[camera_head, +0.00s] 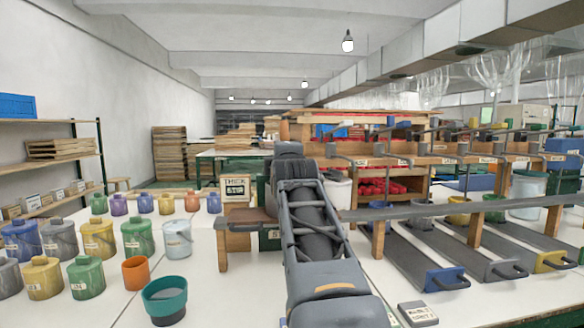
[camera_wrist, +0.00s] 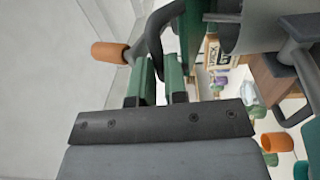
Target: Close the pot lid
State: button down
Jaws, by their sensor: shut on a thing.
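In the wrist view, my gripper (camera_wrist: 160,88) has its green fingers closed around the lower end of a dark curved handle (camera_wrist: 154,38). An orange-brown cylinder (camera_wrist: 108,54) shows to the left of the fingers. In the head view, my arm hides the gripper and what it holds. An open orange pot (camera_head: 136,272) and an open teal pot (camera_head: 165,300) stand on the white table at lower left. The orange pot also shows in the wrist view (camera_wrist: 277,142).
Several lidded coloured jars (camera_head: 98,238) stand on the table at left. A small sign (camera_head: 236,187) stands beyond my arm. A wooden rack with long grey trays (camera_head: 425,262) fills the right side. The table is bare between the pots and my arm.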

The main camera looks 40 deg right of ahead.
jog(key=shift+s+a+f+b, duration=0.15)
jog(key=shift+f+b, duration=0.2)
jog(key=shift+f, duration=0.25)
jog(key=shift+w+a+f+b, duration=0.1)
jog(key=shift+f+b, duration=0.25)
jog(key=shift+f, duration=0.35)
jog(key=c, duration=1.5)
grip_release()
jog(key=shift+f, duration=0.1)
jog(key=o, duration=0.4)
jog(key=shift+c, duration=0.2)
jog(key=shift+r, duration=0.2)
